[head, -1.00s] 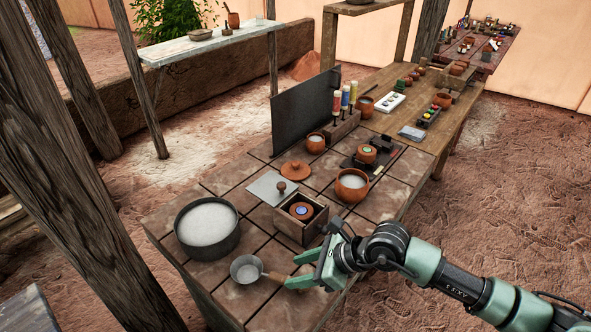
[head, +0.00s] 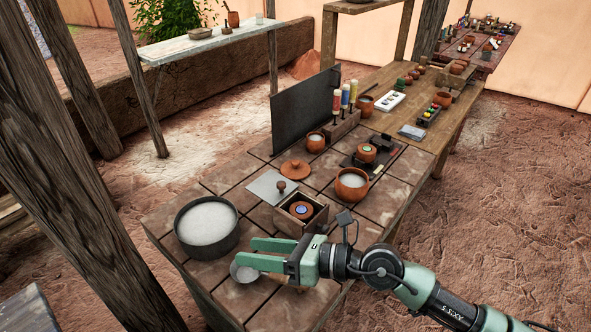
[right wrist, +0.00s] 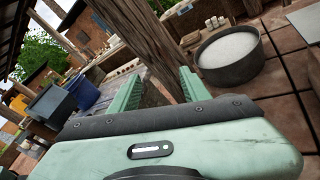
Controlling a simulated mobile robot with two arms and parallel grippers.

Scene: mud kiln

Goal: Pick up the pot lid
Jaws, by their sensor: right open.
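The pot lid is most likely the round terracotta lid with a knob (head: 296,170), lying flat on the tiled table in the head view. My right gripper (head: 254,254) is open and empty, above the table's near part, in front of the lid and to its left. Its fingers point left and partly cover a small ladle (head: 240,272). In the right wrist view the open fingers (right wrist: 158,88) show with nothing between them but background. The lid does not show in that view. My left gripper is not in view.
A dark pot of pale liquid (head: 207,226) stands left of the gripper and also shows in the right wrist view (right wrist: 230,75). A wooden box (head: 301,226) holding a small pot, a grey plate (head: 266,187) and a terracotta bowl (head: 352,192) stand close by. A dark upright panel (head: 300,112) stands behind.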

